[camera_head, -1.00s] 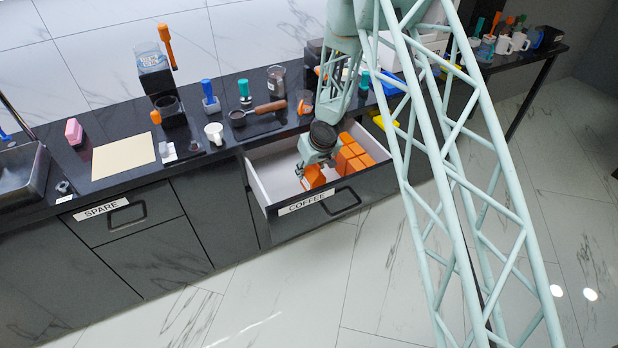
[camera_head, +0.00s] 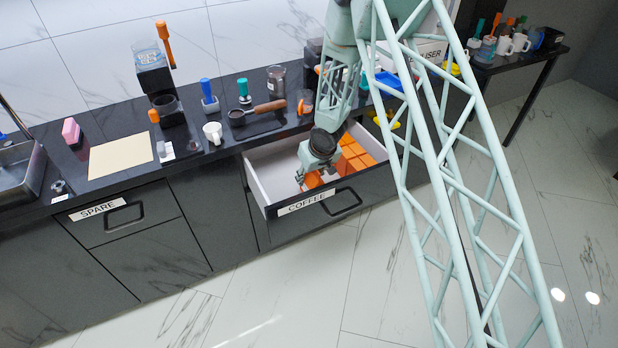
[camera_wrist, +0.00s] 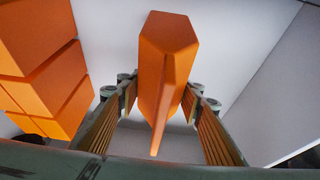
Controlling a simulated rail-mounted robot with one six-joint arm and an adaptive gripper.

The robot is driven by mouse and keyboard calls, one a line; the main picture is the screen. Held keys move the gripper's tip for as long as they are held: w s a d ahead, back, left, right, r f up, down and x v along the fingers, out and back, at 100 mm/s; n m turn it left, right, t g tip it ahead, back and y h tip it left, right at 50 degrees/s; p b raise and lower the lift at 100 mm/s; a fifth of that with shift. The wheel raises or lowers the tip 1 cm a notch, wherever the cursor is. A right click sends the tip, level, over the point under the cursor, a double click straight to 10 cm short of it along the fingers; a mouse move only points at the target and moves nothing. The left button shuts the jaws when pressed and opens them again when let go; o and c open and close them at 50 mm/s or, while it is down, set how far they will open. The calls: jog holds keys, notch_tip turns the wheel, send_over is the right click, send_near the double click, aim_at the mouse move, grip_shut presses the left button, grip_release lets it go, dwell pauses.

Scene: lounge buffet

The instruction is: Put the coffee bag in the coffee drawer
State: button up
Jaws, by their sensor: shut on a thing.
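The coffee drawer (camera_head: 262,181) is pulled open under the counter, with a COFFEE label (camera_head: 303,203) on its front. My gripper (camera_head: 307,179) is down inside the drawer's left part, partly hidden by my wrist. In the wrist view my gripper (camera_wrist: 163,98) is shut on an orange coffee bag (camera_wrist: 168,62), one finger on each side of it. The held bag also shows in the head view (camera_head: 314,181), close behind the drawer front. Whether it touches the drawer floor cannot be told.
Several other orange bags (camera_head: 355,150) sit in rows in the drawer's right part; they also show at the left of the wrist view (camera_wrist: 45,75). The drawer walls stand close around my gripper. The counter above holds a portafilter (camera_head: 262,108) and a white mug (camera_head: 213,132).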

jog(key=o, duration=1)
jog(key=shift+r, duration=0.1)
jog(key=shift+p+v, duration=2.4)
jog(key=shift+v, duration=3.65)
